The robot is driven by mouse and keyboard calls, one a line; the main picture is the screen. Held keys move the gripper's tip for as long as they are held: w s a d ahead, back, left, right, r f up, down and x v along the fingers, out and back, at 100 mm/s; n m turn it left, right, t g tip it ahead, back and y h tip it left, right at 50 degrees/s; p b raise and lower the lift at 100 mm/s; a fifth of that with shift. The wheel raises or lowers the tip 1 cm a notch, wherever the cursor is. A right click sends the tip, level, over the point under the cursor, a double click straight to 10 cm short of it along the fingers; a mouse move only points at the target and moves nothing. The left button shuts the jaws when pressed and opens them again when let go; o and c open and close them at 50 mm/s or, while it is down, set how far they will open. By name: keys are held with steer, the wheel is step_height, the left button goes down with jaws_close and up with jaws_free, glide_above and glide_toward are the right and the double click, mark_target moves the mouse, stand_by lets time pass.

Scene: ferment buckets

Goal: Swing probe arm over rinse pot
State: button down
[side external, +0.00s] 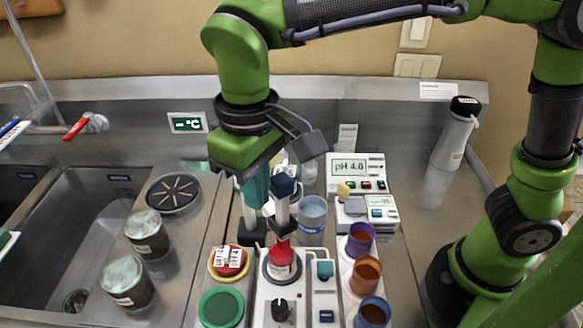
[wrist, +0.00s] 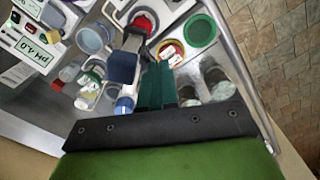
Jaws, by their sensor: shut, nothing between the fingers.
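My gripper (side external: 256,192) points down with its teal fingers closed and empty; in the wrist view the fingers (wrist: 157,86) lie beside the navy block of the probe arm. The probe arm shows a navy block (side external: 283,187) and a grey part reaching down to a red-topped pot (side external: 282,262). In the wrist view its navy block (wrist: 122,67) is left of the fingers; I cannot tell whether they touch. A pale pot with blue water and a label (side external: 312,222), which looks like the rinse pot, stands right of the probe arm; it also shows in the wrist view (wrist: 92,38).
A pH 4.0 meter (side external: 348,170) stands behind. Purple, orange and blue cups (side external: 366,272) line the right. A green-lidded pot (side external: 221,307) and a yellow-rimmed red pot (side external: 229,262) are front left. Two lidded jars (side external: 147,235) stand by the sink (side external: 92,215).

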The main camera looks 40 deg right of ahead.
mark_target(280, 182)
steer(key=shift+s+d, duration=0.3)
steer(key=shift+d, duration=0.5)
steer(key=shift+s+d, duration=0.3)
steer(key=shift+d, duration=0.45)
steer(key=shift+d, duration=0.1)
steer(key=d, duration=0.3)
steer(key=shift+s, duration=0.15)
